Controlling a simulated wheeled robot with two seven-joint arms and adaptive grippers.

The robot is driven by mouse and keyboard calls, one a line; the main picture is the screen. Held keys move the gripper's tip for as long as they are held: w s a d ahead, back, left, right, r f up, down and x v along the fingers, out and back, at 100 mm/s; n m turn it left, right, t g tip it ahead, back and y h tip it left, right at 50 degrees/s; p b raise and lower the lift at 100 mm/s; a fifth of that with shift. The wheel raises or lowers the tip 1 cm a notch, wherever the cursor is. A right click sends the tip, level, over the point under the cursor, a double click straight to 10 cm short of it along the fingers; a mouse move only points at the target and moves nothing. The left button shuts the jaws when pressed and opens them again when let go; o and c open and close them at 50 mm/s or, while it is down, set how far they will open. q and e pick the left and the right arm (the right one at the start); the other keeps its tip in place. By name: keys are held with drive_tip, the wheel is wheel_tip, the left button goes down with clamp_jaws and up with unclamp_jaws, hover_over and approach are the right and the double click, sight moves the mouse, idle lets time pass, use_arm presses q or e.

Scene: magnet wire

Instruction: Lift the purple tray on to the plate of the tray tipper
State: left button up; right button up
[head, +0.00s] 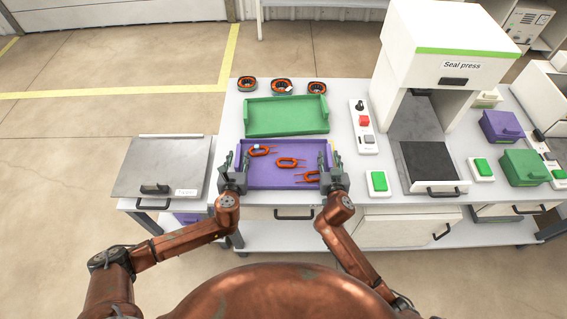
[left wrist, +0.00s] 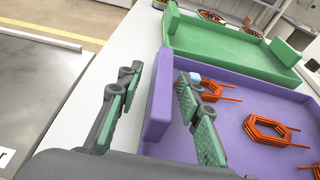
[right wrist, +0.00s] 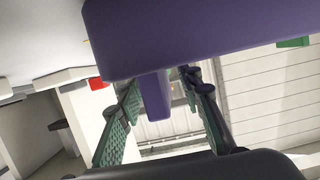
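The purple tray (head: 270,178) lies on the white table with several orange wire coils (head: 290,162) in it. My left gripper (head: 235,166) is at the tray's left side. In the left wrist view its fingers stand apart on either side of the tray's purple side grip (left wrist: 158,108), with gaps visible. My right gripper (head: 331,166) is at the tray's right side. In the right wrist view its open fingers straddle a purple side grip (right wrist: 155,97), with gaps visible. A grey metal plate (head: 160,163) with a dark handle, seemingly the tray tipper, is left of the table; its label is unreadable.
A green tray (head: 286,117) lies just behind the purple one, with round orange-and-black parts (head: 282,86) beyond. A switch box (head: 363,122) and the seal press (head: 425,130) stand to the right. The metal plate's top is clear.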

use_arm(q)
clamp_jaws()
use_arm(e)
clamp_jaws()
idle(0.4)
